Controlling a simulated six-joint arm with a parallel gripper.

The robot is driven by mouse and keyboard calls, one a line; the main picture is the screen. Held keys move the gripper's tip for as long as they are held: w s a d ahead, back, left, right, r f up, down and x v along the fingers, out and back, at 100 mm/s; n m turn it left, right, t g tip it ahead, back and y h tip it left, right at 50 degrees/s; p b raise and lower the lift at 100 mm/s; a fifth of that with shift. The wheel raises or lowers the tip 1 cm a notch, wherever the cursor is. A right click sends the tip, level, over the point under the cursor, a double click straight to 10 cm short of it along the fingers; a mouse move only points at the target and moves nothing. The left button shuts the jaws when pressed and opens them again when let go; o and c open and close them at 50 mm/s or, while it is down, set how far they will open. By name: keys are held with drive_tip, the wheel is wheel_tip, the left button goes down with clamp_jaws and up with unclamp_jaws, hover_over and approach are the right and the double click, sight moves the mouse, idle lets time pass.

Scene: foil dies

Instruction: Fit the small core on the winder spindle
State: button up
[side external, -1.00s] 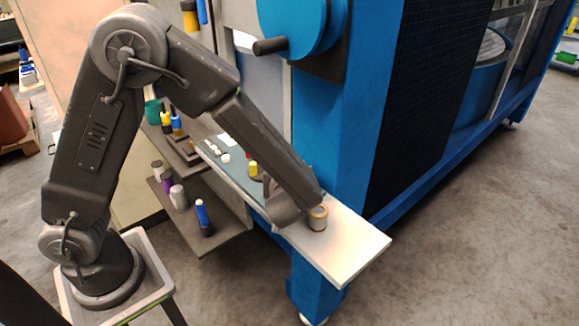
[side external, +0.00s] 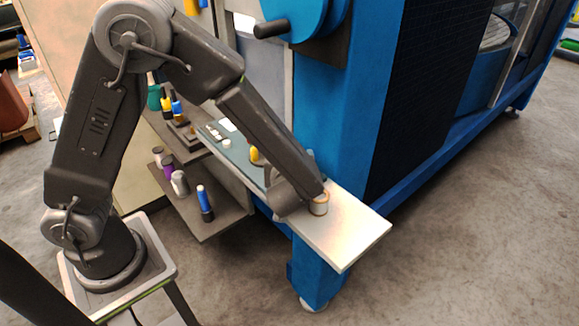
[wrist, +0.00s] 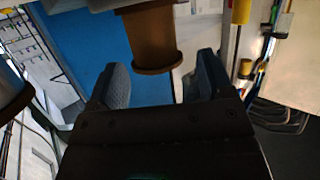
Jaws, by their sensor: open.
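A small brown-rimmed, pale-topped core (side external: 319,204) stands upright on the pale end of a shelf, right by the end of my arm. In the wrist view, a brown flanged core (wrist: 152,40) is ahead of the gap between my fingers. My gripper (wrist: 160,82) is open, with nothing between its fingers; I cannot tell whether either touches the core. A dark peg (side external: 270,29) sticks out of the blue disc on the machine, above the shelf; it may be the winder spindle.
Another brown round piece (wrist: 12,95) shows at the wrist view's left edge. The pale shelf end (side external: 350,232) is bare in front of the core. Several small bottles and tools stand on the lower shelf (side external: 222,222). The blue machine (side external: 350,130) rises close behind.

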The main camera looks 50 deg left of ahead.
drive_tip(key=v, duration=1.3)
drive_tip(key=shift+d, duration=0.2)
drive_tip(key=shift+s+r, duration=0.1)
drive_tip(key=s+a+r+m+g+h, duration=0.3)
drive_tip(key=s+a+g, duration=0.35)
drive_tip(key=a, duration=0.25)
drive_tip(key=s+r+m+t+h, duration=0.2)
drive_tip(key=s+r+m+h, duration=0.2)
drive_tip(key=r+m+h, duration=0.2)
drive_tip(key=shift+s+a+r+m+h, duration=0.25)
drive_tip(key=shift+r+h, duration=0.25)
drive_tip(key=shift+h, duration=0.3)
